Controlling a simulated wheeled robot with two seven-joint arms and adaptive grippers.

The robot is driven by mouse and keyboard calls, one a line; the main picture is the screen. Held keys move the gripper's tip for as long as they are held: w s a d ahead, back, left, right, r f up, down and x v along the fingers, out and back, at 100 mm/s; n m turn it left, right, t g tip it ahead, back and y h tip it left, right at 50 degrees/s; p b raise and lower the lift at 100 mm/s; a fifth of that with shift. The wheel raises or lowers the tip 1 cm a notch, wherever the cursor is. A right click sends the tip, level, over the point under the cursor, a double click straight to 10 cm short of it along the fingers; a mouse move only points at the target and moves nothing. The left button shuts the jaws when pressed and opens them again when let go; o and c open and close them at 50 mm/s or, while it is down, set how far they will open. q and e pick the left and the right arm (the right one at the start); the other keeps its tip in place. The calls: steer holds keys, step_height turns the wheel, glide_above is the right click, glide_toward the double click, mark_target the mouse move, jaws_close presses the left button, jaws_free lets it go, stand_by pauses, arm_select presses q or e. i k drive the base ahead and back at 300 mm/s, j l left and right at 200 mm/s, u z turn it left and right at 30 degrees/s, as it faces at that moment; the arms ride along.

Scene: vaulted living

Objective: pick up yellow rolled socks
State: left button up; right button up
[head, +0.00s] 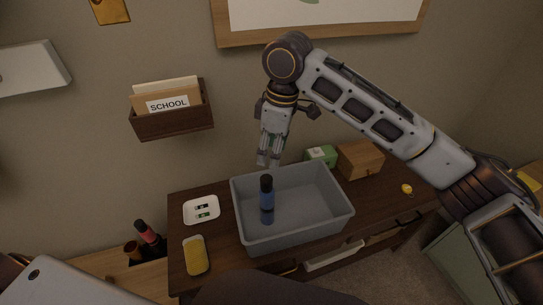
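A yellow, rounded, oblong bundle with a pale grey band at one end (196,256) lies on the dark wooden table, left of the grey bin. It may be the rolled socks, but I cannot tell for sure. A much smaller yellow item (406,189) lies on the table's right part; its kind is unclear. My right gripper (268,161) points down near the bin's back edge, with its fingers slightly apart and nothing visible between them. It is away from both yellow things. My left gripper is not in view.
The grey bin (295,236) holds an upright dark blue bottle (267,195). A white tray with small batteries (201,210) stands at left. A green box (321,155) and a wooden box (360,159) stand behind. A wall holder labelled SCHOOL (172,121) hangs at left.

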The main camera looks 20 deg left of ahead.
mark_target(196, 256)
steer(key=u, duration=1.55)
